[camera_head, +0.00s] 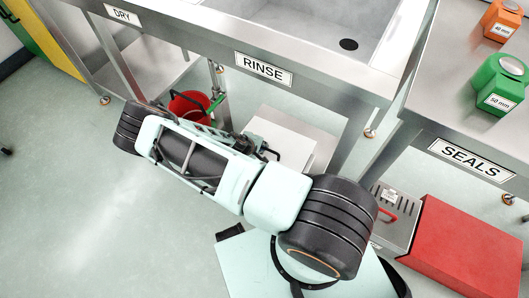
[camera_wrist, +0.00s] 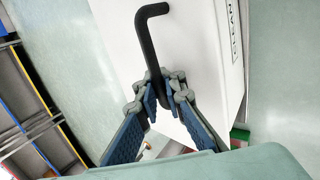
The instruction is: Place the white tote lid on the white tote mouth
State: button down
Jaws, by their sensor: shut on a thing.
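My gripper (camera_wrist: 163,92) is shut on a black bent handle (camera_wrist: 150,45) in the wrist view. Behind the handle is a broad white surface (camera_wrist: 193,45), which looks like the white tote lid. A strip marked CLEAN (camera_wrist: 236,32) shows along its right side, and I cannot tell whether it is on the lid or on the tote below. In the head view a white boxy shape (camera_head: 290,133) shows beyond my gripper (camera_head: 262,148), under the RINSE sink. The tote mouth is not visible, and I cannot tell lid from tote there or whether they touch.
The RINSE sink bench (camera_head: 310,78) stands above and beyond my arm. A red bucket (camera_head: 188,106) is on the floor to the left. Open floor (camera_head: 90,200) lies at left.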

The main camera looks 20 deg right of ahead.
notch_tip(320, 180, down, 4)
jog(key=shift+b, duration=0.55)
jog(key=c, duration=2)
grip_release()
jog(key=shift+c, duration=0.2)
jog(key=shift+r, duration=0.1)
jog(key=p+v, duration=0.3)
jog(key=v, duration=0.9)
jog(key=shift+a, duration=0.1)
